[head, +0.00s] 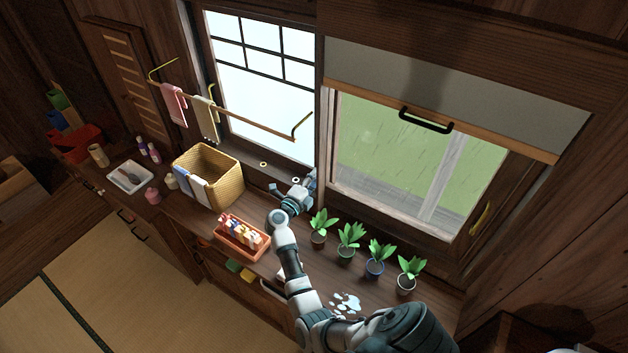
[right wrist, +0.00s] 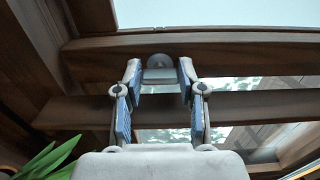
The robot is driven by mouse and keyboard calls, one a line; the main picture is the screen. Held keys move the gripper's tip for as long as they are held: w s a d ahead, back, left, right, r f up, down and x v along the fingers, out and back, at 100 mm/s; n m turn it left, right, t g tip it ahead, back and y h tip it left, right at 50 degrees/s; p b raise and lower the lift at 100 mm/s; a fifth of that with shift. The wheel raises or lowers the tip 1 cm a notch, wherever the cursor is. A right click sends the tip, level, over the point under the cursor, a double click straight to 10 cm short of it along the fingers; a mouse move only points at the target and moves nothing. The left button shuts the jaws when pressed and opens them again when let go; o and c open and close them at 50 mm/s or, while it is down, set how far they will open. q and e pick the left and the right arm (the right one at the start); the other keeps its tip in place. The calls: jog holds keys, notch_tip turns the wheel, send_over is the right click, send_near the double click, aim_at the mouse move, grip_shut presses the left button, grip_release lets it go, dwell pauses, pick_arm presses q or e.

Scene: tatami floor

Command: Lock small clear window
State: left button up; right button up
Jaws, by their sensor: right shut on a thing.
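The clear window (head: 395,150) is on the right in the head view, with green ground and rain streaks behind its glass. My right gripper (head: 311,178) is at the wooden post by its lower left edge. In the right wrist view my right gripper (right wrist: 160,82) has its blue-padded fingers on both sides of a small grey latch piece (right wrist: 160,73) on a wooden frame bar (right wrist: 225,50). The fingers are shut on this piece. From the head view the latch is hidden behind the gripper. My left gripper is in neither view.
A grey shade (head: 460,90) with a black handle (head: 425,120) hangs over the window's top. Potted plants (head: 349,240) line the counter right of my arm. Water (head: 345,303) lies on the counter.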

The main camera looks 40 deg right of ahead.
jog(key=shift+f+n+p, duration=0.1)
jog(key=shift+n+p, duration=0.6)
jog(key=shift+p, duration=0.5)
jog(key=shift+f, duration=0.2)
jog(key=o, duration=1.1)
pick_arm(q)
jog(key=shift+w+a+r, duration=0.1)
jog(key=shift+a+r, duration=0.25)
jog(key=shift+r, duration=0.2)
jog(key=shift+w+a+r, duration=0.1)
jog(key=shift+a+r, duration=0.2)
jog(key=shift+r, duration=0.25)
pick_arm(e)
jog(key=shift+o, duration=0.2)
jog(key=shift+s+a+r, duration=0.1)
jog(key=shift+r, duration=0.05)
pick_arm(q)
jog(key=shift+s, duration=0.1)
pick_arm(e)
jog(key=v, duration=0.7)
jog(key=shift+a, duration=0.3)
